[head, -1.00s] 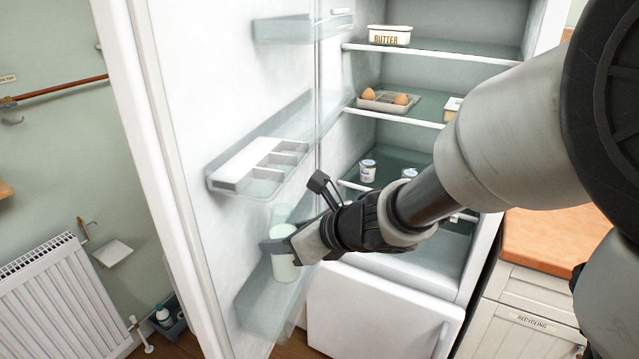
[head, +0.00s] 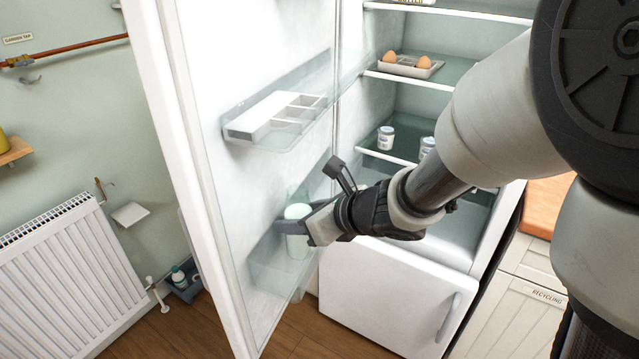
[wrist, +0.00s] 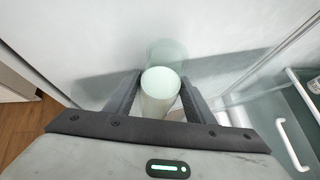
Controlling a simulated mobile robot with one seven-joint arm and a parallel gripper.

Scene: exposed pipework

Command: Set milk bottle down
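The milk bottle (head: 297,212), a pale whitish-green cylinder, stands upright at the lower door shelf (head: 262,278) of the open fridge. Its lower part shows beside the translucent shelf wall; I cannot tell whether its base touches the shelf floor. My gripper (head: 292,228) reaches in from the right, with its fingers around the bottle's upper part. In the wrist view the bottle (wrist: 160,97) sits between the two dark fingers, which close in on both sides of it.
An upper door shelf (head: 278,125) with a white divided tray is above my gripper. Inside the fridge are eggs in a tray (head: 410,66) and small jars (head: 386,138). The white fridge drawer front (head: 385,295) is below my arm. A radiator (head: 65,275) stands at left.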

